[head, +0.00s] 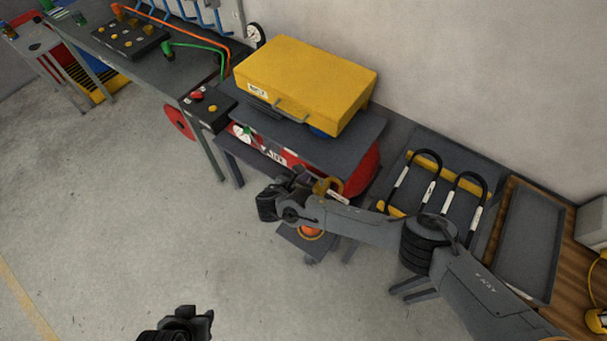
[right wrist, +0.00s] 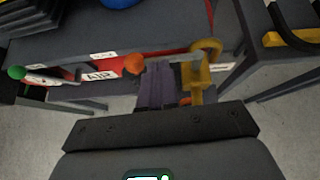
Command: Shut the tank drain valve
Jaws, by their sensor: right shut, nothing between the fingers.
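The red tank (head: 364,168), marked AIR, lies under a grey bench. My right gripper (head: 302,174) is at the tank's front, shut and empty. A yellow looped part (head: 327,186) with a white tag is right beside its fingers. In the right wrist view my fingers (right wrist: 165,84) point at the tank's underside, with the yellow looped part (right wrist: 205,68) just right of them and an orange knob (right wrist: 134,64) to their left. I cannot tell which part is the drain valve, or whether the fingers touch the yellow part. My left gripper (head: 188,322) is at the bottom edge, its jaws unclear.
A yellow case (head: 305,80) sits on the grey bench above the tank. A green knob (right wrist: 16,73) is left of the AIR label. An orange round thing (head: 310,233) is low under my right forearm. A rack with black hoops (head: 428,160) stands right. The floor at left is clear.

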